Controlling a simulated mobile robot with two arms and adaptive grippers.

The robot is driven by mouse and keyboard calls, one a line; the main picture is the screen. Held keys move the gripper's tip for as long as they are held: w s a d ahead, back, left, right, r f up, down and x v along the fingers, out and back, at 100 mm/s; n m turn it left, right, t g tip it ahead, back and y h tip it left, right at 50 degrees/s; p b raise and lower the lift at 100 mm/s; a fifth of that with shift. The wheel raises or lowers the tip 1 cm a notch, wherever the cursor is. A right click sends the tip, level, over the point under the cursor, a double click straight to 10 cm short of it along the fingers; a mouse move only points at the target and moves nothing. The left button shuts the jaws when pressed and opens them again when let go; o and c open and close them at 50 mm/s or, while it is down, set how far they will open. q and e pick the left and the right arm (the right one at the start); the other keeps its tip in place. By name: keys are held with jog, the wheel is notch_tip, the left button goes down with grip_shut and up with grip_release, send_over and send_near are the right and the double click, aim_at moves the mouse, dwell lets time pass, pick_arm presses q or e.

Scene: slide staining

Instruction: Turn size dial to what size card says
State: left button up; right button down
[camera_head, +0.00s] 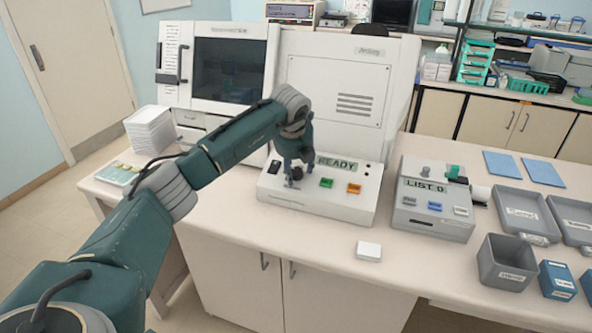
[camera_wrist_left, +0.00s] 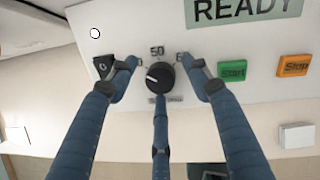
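The black size dial (camera_wrist_left: 161,79) is on the front panel of the white machine in the left wrist view. Its white mark points left. The number 50 shows above it, and a number to its right is partly covered by a finger. My left gripper (camera_head: 293,176) is at the panel; in the left wrist view its fingers (camera_wrist_left: 161,72) are spread around the dial, one on each side and one below. Gaps show between the side fingers and the dial. No readable size card shows; a small white block (camera_head: 369,251) lies before the machine, any writing illegible. My right gripper is out of view.
The panel has a READY display (camera_head: 336,163), a green Start button (camera_head: 326,183) and an orange Stop button (camera_head: 354,188). A grey device (camera_head: 433,200) reading LIST 0 stands to the right. Grey trays (camera_head: 524,214) and a grey bin (camera_head: 506,262) are farther right.

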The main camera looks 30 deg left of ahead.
pick_arm(q)
jog(key=shift+s, duration=0.1)
jog(key=v, duration=1.2)
jog(key=shift+f, duration=0.1)
